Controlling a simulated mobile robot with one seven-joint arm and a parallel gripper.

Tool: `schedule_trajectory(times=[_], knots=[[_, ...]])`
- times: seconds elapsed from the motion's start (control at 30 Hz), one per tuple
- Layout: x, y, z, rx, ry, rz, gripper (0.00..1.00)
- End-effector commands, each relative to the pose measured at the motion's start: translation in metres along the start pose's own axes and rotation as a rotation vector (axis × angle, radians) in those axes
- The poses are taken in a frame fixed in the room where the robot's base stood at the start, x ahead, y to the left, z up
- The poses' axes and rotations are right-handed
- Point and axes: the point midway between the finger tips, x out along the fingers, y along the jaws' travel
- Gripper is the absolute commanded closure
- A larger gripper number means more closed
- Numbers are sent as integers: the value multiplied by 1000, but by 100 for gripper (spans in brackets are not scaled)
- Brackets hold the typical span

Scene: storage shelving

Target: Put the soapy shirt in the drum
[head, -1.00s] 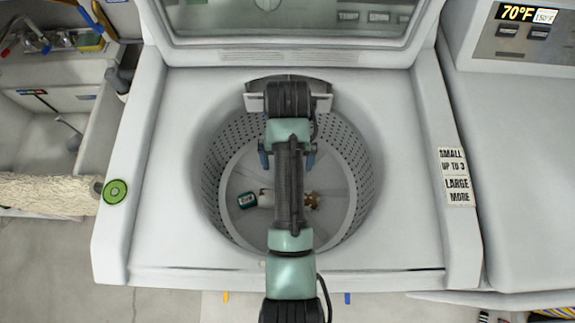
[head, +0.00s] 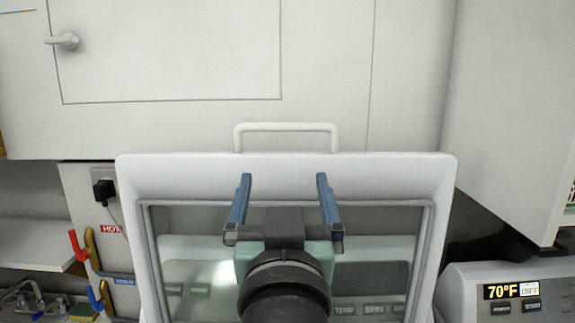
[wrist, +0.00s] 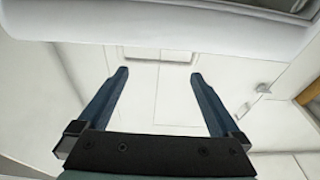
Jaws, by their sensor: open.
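My gripper (head: 283,180) is open and empty, with its two blue fingers pointing up in front of the raised glass-windowed washer lid (head: 400,172). The lid's pale loop handle (head: 285,127) stands above the fingertips. In the wrist view my gripper (wrist: 159,75) also shows spread fingers with nothing between them. The drum is out of view at this moment. I see no soapy shirt in any frame.
White cabinets (head: 180,50) with a small knob (head: 66,41) rise behind the lid. A control panel (head: 515,292) reading 70°F stands at the lower right. Red and blue taps and a black plug (head: 104,189) are at the left.

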Motion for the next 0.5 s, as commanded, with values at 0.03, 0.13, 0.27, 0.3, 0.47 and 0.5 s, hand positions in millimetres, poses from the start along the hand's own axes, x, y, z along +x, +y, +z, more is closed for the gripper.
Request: schedule_trajectory(times=[0.03,0.13,0.27,0.3,0.47,0.5], knots=[[-13,0,-41,-1,125,1,0],[-42,1,-104,-4,331,5,0],[-76,2,-154,-6,509,11,0],[-84,2,-164,-6,545,11,0],[-96,3,-178,-7,604,13,0],[-97,3,-179,-7,605,13,0]])
